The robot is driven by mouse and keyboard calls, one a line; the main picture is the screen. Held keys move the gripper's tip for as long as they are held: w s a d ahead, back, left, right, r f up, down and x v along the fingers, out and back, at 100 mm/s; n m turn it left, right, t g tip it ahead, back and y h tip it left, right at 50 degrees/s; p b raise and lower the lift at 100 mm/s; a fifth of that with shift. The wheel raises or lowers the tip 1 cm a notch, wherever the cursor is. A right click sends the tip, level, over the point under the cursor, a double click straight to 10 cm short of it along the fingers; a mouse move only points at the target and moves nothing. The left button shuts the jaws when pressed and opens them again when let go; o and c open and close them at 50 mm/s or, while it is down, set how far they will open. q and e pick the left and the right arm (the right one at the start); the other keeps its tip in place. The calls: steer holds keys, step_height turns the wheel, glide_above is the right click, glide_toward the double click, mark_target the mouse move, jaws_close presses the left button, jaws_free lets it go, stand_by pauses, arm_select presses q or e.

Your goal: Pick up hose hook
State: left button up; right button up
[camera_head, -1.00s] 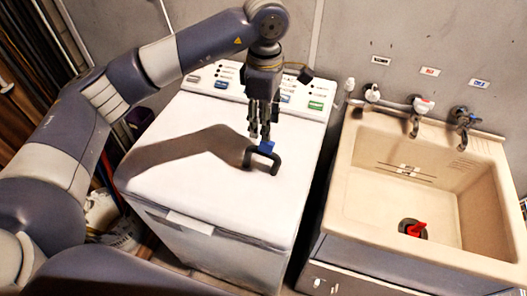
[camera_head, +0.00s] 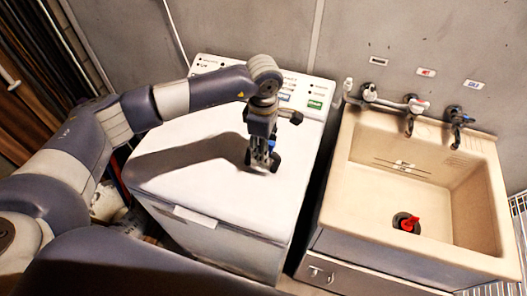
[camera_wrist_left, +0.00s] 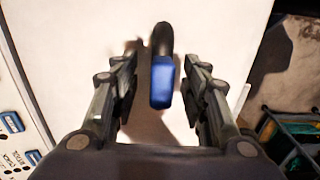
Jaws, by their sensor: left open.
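The hose hook (camera_wrist_left: 162,82) is a blue block with a black curved part. It is on the white top of the washing machine (camera_head: 205,150). In the left wrist view the hook lies between the two fingers of my left gripper, with a gap visible on each side. In the head view my left gripper (camera_head: 261,165) points down at the hook, close to the lid, and covers much of it. My left gripper is open. My right gripper is not in view.
A beige utility sink (camera_head: 338,190) stands to the right, with taps (camera_head: 412,108) on the wall side and a red item (camera_head: 410,224) at its drain. The machine's control panel (camera_head: 310,95) rises behind the gripper. The lid around the hook is otherwise clear.

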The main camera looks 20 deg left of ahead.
arm_select(q)
steer(key=shift+c, duration=0.6)
jaws_close()
steer(key=shift+r, duration=0.1)
